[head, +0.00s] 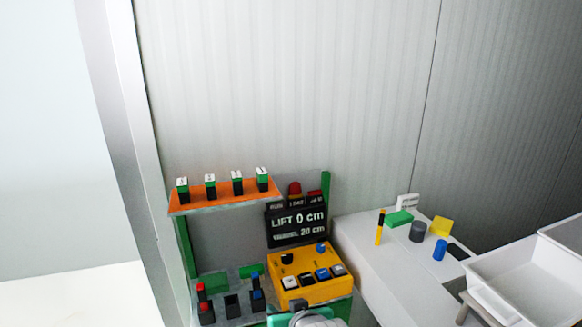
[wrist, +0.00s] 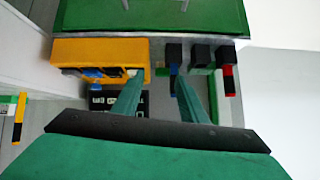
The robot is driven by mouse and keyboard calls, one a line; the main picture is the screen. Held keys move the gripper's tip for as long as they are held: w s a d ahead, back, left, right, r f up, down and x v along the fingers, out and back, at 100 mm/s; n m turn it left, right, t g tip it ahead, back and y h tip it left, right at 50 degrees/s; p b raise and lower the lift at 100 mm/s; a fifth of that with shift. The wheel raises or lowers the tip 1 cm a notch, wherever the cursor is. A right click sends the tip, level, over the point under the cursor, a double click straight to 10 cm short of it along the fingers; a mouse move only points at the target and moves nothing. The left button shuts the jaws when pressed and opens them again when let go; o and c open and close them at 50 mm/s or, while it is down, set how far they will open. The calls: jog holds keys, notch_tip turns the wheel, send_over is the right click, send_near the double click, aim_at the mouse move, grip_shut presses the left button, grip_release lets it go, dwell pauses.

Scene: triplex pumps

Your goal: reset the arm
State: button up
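In the wrist view my gripper (wrist: 160,76) shows two green fingers with a clear gap between their tips. It is open, and I see nothing held between the fingers. The fingertips are over the area between the yellow control box (wrist: 98,52) on the left and a row of black blocks (wrist: 199,55) on the right. Whether they touch anything I cannot tell. In the head view only a grey and green part of my arm shows at the bottom edge, in front of the yellow control box (head: 310,288); the fingers cannot be made out there.
An orange shelf (head: 224,198) with several green-and-black blocks stands above at left. A black "LIFT 0 cm" display (head: 297,226) is behind the control box. A white table (head: 385,280) with small objects and a white tray (head: 520,280) are at right. A green panel (wrist: 150,15) fills the wrist view's top.

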jog(key=s+a+f+m+t, duration=0.2)
jog(key=s+a+f+m, duration=0.15)
jog(key=f, duration=0.65)
jog(key=s+f+m+t+h, duration=0.1)
jog(key=s+f+m+h, duration=0.1)
jog(key=s+f, duration=0.75)
jog(key=s+d+r+n+t+h, duration=0.1)
jog(key=s+d+r, duration=0.1)
jog(key=s, duration=1.1)
jog(key=s+d+r+n+t, duration=0.1)
jog(key=s+d+r+n, duration=0.1)
jog(key=s, duration=1.1)
jog(key=shift+s+d+t+h, duration=0.3)
jog(key=shift+d+h, duration=0.1)
jog(key=shift+d, duration=0.15)
